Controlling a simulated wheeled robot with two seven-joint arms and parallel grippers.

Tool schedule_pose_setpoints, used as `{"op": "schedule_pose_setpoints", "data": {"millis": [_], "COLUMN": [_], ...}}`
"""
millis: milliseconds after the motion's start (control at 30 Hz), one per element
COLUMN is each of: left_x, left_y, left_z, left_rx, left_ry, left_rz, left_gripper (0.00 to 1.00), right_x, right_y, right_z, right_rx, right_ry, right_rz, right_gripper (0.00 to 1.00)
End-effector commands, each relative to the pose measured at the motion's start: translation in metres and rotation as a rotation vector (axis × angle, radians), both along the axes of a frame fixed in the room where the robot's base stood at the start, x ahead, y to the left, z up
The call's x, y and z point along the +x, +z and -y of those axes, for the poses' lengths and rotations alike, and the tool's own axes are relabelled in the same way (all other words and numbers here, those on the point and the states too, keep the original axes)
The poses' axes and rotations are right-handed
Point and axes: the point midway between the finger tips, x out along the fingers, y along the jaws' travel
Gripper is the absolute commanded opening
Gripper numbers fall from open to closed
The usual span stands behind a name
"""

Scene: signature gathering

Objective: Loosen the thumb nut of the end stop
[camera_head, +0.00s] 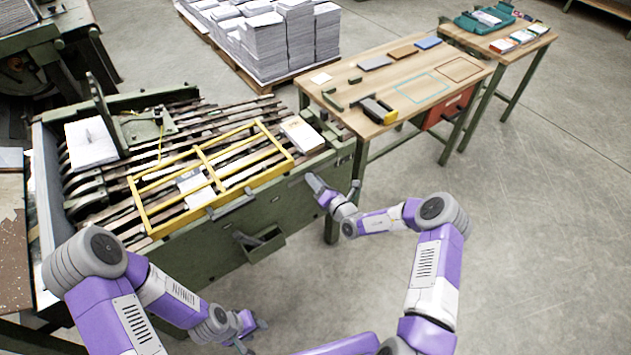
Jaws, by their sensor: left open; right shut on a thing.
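A dark green upright plate and bracket (116,125), which may be the end stop, stands at the far left of the slatted machine bed, beside a white paper stack (90,143). I cannot make out its thumb nut with certainty. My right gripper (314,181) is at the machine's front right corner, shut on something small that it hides. My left gripper (254,335) is open and low in front of the machine, apart from the bed.
A yellow frame (205,165) lies over the slats of the bed. A small stack (301,134) sits at the bed's right end. A wooden table (400,62) with tools and blocks stands at the right. Paper piles (270,40) are behind. Floor at the right is clear.

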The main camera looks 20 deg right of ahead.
Motion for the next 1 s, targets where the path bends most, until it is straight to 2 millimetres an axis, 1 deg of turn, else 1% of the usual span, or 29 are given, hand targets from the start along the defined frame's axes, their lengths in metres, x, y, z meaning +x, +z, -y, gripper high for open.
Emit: {"op": "schedule_pose_setpoints", "data": {"millis": [267,600,1000], "left_x": [0.0,0.0,0.0], "left_y": [0.017,0.045,0.07], "left_z": [0.0,0.0,0.0], "left_rx": [0.0,0.0,0.0], "left_ry": [0.0,0.0,0.0], "left_rz": [0.0,0.0,0.0], "left_gripper": [0.43,0.43,0.43], "right_x": [0.0,-0.001,-0.001], "right_y": [0.002,0.003,0.002], "right_z": [-0.001,-0.001,-0.002], "right_rx": [-0.125,-0.415,-0.773], "right_ry": [0.001,0.001,0.002], "right_rz": [0.045,0.149,0.279], "right_gripper": [0.05,0.05,0.05]}}
